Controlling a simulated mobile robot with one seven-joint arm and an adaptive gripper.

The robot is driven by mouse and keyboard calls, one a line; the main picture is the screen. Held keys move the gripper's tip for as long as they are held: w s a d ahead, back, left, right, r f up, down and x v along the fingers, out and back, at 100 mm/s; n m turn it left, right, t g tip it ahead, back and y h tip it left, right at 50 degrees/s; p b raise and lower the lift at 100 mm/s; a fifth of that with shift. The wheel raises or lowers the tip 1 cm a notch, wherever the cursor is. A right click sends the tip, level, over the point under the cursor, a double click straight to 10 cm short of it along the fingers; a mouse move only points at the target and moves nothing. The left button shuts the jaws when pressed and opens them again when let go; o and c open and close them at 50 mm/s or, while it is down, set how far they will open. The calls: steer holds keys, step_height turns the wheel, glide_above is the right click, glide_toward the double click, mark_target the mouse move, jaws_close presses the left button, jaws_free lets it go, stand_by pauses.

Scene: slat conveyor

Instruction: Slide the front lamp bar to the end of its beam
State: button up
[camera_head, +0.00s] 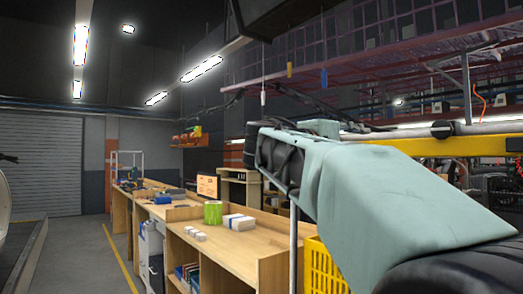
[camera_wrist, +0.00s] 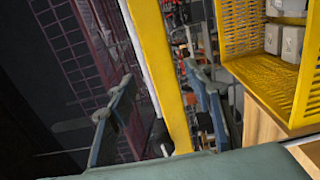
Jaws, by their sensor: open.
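I cannot tell for sure which part is the front lamp bar. In the wrist view the yellow beam (camera_wrist: 158,62) runs between the two fingers of my gripper (camera_wrist: 160,76), with a pale strip (camera_wrist: 137,45) along its left edge. My gripper is open, with a finger on each side of the beam. Contact cannot be made out. In the head view my arm hides the gripper's fingers.
A yellow crate (camera_head: 326,266) stands below my arm; in the wrist view it (camera_wrist: 265,85) is close right of the right finger and holds pale boxes. A wooden workbench (camera_head: 255,252) stretches away at left. Purple mesh framing (camera_head: 375,45) is overhead. The aisle (camera_head: 85,255) is clear.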

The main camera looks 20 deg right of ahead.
mark_target(388, 142)
steer(key=p+x, duration=0.1)
steer(key=x, duration=0.7)
steer(key=shift+w+d, duration=0.15)
steer(key=shift+d, duration=0.05)
jaws_close()
